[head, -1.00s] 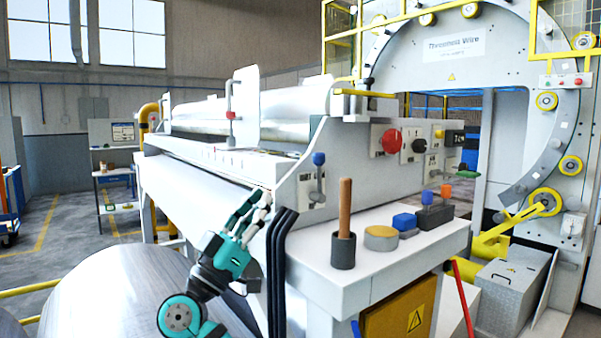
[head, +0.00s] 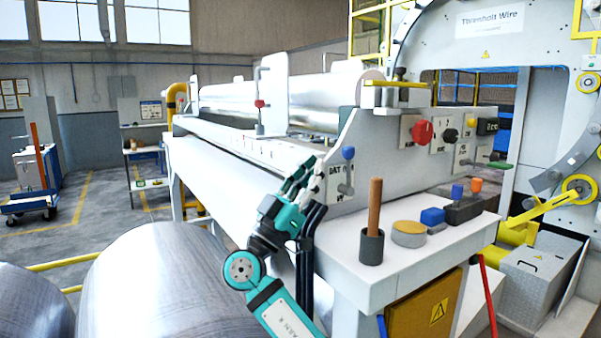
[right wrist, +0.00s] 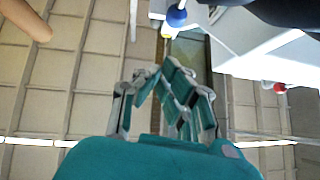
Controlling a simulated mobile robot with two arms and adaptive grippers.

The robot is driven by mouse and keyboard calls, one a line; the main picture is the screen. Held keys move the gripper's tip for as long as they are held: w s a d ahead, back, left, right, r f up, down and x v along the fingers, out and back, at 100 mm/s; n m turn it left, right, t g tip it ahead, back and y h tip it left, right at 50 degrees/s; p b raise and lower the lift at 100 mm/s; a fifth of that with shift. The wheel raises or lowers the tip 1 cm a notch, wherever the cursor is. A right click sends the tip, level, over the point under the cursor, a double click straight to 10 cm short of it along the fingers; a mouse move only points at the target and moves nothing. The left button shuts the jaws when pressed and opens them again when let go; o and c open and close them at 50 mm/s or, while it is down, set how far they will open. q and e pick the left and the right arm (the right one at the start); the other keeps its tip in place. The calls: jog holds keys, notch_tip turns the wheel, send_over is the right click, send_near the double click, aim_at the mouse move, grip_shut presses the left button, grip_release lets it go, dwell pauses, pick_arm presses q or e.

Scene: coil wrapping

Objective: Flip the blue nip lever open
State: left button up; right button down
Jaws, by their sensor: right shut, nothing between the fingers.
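The blue nip lever is a short metal rod with a blue knob (head: 348,153), standing upright on the panel at the near end of the white machine. Its knob also shows at the top of the right wrist view (right wrist: 176,16), beyond my fingertips. My right gripper (head: 307,170), teal and grey, is just left of the lever and apart from it. In the right wrist view its fingers (right wrist: 160,78) are together with nothing between them. My left gripper is not in view.
A wooden handle (head: 375,205) stands in a dark cup on the white shelf (head: 350,275), right of my gripper. A yellow-topped tin (head: 409,233) and a blue block (head: 432,216) are beside it. Black hoses (head: 307,250) hang behind my arm. A large metal coil (head: 165,285) lies at lower left.

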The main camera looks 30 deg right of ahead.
aim_at(352, 148)
jog(key=w+d+r+p, duration=0.1)
jog(key=d+p, duration=0.3)
jog(key=d, duration=0.2)
jog(key=shift+w+r, duration=0.25)
jog(key=shift+r, duration=0.1)
jog(key=shift+a, duration=0.15)
jog(key=d+y+b, duration=0.1)
jog(key=y+b, duration=0.1)
jog(key=b, duration=0.1)
jog(key=d+r+m+g+y+b, duration=0.1)
jog(key=d+y+b, duration=0.1)
jog(key=b, duration=0.2)
jog(key=d+g+y+b, duration=0.1)
jog(key=b, duration=0.2)
jog(key=shift+w+d+r+y, duration=0.2)
jog(key=shift+d+r+y, duration=0.2)
jog(key=shift+d+y, duration=0.4)
